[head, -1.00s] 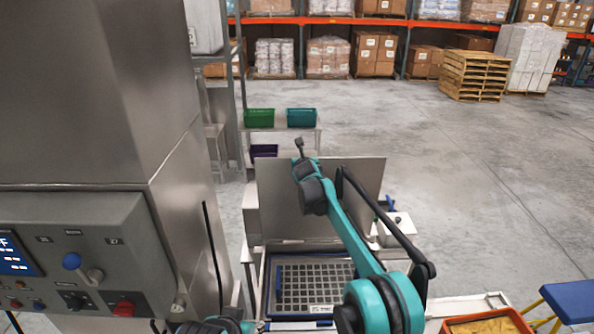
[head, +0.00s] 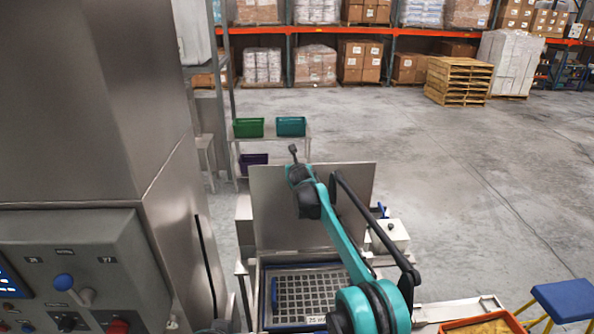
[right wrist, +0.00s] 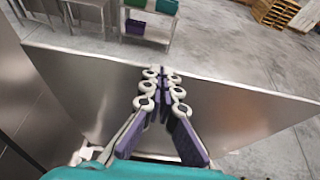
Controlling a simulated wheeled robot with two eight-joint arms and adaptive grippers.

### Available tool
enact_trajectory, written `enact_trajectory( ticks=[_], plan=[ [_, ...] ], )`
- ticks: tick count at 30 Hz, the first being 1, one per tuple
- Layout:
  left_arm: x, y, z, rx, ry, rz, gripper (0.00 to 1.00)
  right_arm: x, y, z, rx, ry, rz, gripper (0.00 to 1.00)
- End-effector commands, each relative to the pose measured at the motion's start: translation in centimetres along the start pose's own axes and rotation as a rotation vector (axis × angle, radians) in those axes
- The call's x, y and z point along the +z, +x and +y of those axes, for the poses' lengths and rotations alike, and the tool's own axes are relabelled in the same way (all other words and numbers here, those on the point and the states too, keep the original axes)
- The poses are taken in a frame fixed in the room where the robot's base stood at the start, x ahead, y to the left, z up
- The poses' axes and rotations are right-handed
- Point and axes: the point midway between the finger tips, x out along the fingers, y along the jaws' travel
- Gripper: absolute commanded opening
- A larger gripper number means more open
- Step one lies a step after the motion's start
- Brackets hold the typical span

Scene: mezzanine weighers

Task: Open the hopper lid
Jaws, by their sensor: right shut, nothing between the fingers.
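The hopper lid (head: 347,215), a flat steel panel, stands raised at the back of the hopper. It also fills much of the right wrist view (right wrist: 245,115). My right gripper (head: 293,152) is at the lid's upper left part in the head view. In the right wrist view my right gripper (right wrist: 162,73) has its fingers together and empty, in front of the panel near its top edge. Whether it touches the lid is unclear. My left gripper is not in view.
A tall steel machine with a control panel (head: 70,270) stands close on the left. Green (head: 248,128) and teal (head: 291,126) bins sit on a shelf behind the lid. Floor beyond is open.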

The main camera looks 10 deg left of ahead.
Motion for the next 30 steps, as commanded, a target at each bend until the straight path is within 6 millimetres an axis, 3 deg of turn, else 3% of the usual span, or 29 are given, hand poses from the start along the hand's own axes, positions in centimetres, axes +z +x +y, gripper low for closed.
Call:
enact_trajectory(
  ticks=[15,23,26,30],
  plan=[
    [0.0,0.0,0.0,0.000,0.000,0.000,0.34,-0.1,-8.7,0.0,0.001,0.000,0.000,0.00],
    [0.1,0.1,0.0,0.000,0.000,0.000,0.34,-0.2,-11.2,-0.1,0.000,0.005,0.001,0.00],
    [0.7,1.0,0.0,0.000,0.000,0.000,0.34,-1.1,-11.9,-1.0,-0.010,0.066,0.011,0.00],
    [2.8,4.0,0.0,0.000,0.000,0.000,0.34,-4.9,-14.1,-4.3,-0.052,0.310,0.047,0.00]
  ],
)
